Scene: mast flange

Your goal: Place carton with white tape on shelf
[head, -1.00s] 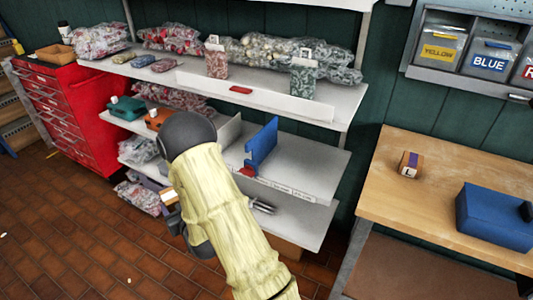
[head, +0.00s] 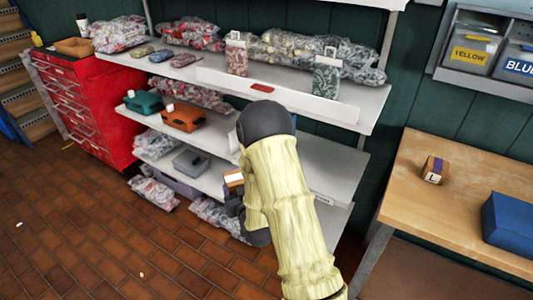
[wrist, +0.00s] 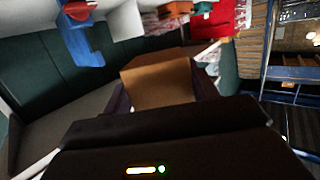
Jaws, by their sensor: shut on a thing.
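My gripper (wrist: 162,92) is shut on a brown carton (wrist: 158,78), seen between its dark fingers in the wrist view. In the head view the carton (head: 233,177) shows only in part, with a whitish patch on top, beside my arm. The shelf unit (head: 345,172) is white with several levels. The held carton is in front of its lower levels, and I cannot tell its exact gap to them. My arm hides part of the middle and lower boards. A blue divider (wrist: 82,38) shows at upper left in the wrist view.
An orange case (head: 183,118) and a teal case (head: 143,103) stand on the middle level; a grey case (head: 191,161) is lower. A wooden bench (head: 460,215) at right bears a purple-taped carton (head: 434,170) and a blue box (head: 508,222).

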